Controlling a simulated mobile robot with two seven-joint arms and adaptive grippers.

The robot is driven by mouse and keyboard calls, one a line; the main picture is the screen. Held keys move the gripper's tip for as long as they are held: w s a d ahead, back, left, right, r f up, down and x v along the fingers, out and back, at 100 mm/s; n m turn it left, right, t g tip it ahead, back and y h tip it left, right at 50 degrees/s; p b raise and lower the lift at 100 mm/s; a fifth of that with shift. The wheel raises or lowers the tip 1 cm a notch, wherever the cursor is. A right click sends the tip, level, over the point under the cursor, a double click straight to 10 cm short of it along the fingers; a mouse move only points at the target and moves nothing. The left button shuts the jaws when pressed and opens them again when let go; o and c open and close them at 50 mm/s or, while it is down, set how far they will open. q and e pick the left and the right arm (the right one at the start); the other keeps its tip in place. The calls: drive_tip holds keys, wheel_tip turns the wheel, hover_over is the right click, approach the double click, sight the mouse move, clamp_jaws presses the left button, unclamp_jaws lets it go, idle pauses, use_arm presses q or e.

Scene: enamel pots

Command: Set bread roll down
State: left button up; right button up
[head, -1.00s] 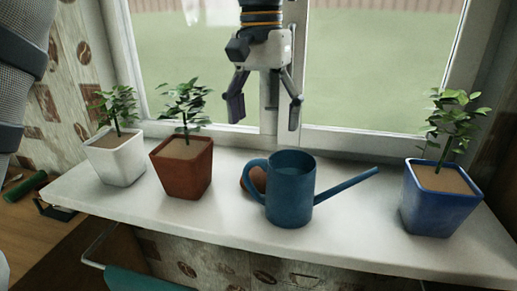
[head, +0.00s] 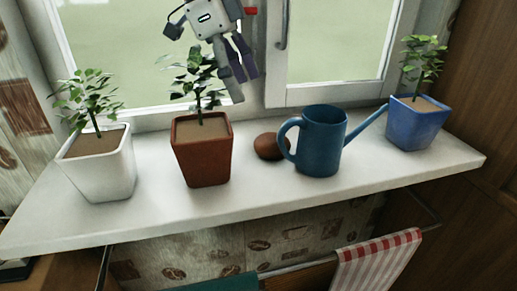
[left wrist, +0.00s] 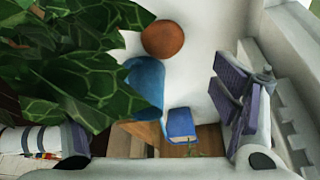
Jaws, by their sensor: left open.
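The bread roll (head: 267,146) is brown and round. It rests on the white windowsill (head: 262,193), just left of the blue watering can (head: 320,142), whose handle covers part of it. In the left wrist view the roll (left wrist: 163,39) lies apart from the fingers, near the blue can (left wrist: 148,82). My left gripper (head: 241,86) is open and empty, tilted in front of the window, above and to the left of the roll. One of its fingers (left wrist: 228,95) shows at the right of the wrist view. My right gripper is not in view.
A terracotta pot (head: 204,153) with a plant stands close beside the left gripper; leaves fill much of the wrist view. A white pot (head: 98,165) stands left, a blue pot (head: 418,122) right. Towels (head: 375,262) hang below. The sill's front strip is clear.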

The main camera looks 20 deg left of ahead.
sight(269, 138)
use_arm(q)
drive_tip(key=shift+m, duration=0.3)
drive_tip(key=x, duration=1.2)
drive_tip(key=shift+w, duration=0.35)
drive_tip(key=c, duration=1.3)
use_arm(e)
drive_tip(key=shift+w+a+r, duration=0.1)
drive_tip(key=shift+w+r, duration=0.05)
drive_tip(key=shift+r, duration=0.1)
use_arm(q)
drive_tip(key=shift+s, duration=0.1)
drive_tip(key=shift+s+d+r, duration=0.1)
drive_tip(key=shift+r, duration=0.25)
wheel_tip(269, 138, up, 11)
drive_tip(key=s+d, duration=0.3)
drive_tip(key=s, duration=0.2)
drive_tip(key=s+d+p, duration=0.1)
drive_tip(key=s+d, duration=0.2)
drive_tip(key=s, duration=0.2)
drive_tip(key=s+d+p, duration=0.1)
drive_tip(key=s+d, duration=0.3)
drive_tip(key=s, duration=0.1)
drive_tip(key=shift+s+d, duration=0.1)
drive_tip(key=shift+s, duration=0.2)
drive_tip(key=shift+s+d+f, duration=0.2)
drive_tip(key=shift+s+d, duration=0.15)
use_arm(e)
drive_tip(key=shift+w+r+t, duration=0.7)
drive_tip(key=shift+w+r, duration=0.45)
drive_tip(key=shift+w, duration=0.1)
